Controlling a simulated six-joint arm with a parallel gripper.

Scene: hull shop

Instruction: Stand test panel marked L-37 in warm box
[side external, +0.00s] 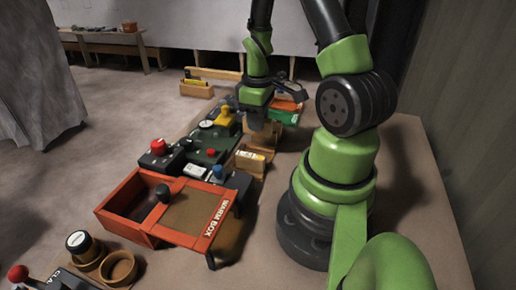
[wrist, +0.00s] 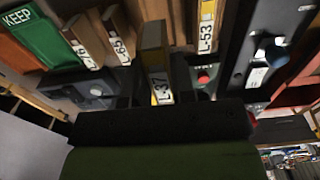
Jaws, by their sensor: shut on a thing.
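My gripper (side external: 258,118) is over the far part of the bench. In the wrist view my gripper (wrist: 161,82) is shut on the test panel marked L-37 (wrist: 153,42), a dark upright slab with a pale wooden edge and a white and yellow label. In the side view the panel is hard to make out. The warm box (side external: 125,221) is red and sits at the near left of the bench. Its tan lid (side external: 190,212), lettered WARM BOX, lies to the right, leaving the left part of the box open.
Other labelled panels stand around the gripper, among them L-53 (wrist: 207,25) and two at the left (wrist: 118,36). A green KEEP box (wrist: 40,32) is beyond. Dark instruments with knobs (side external: 205,150) lie between gripper and warm box. Round tins (side external: 117,268) stand in front.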

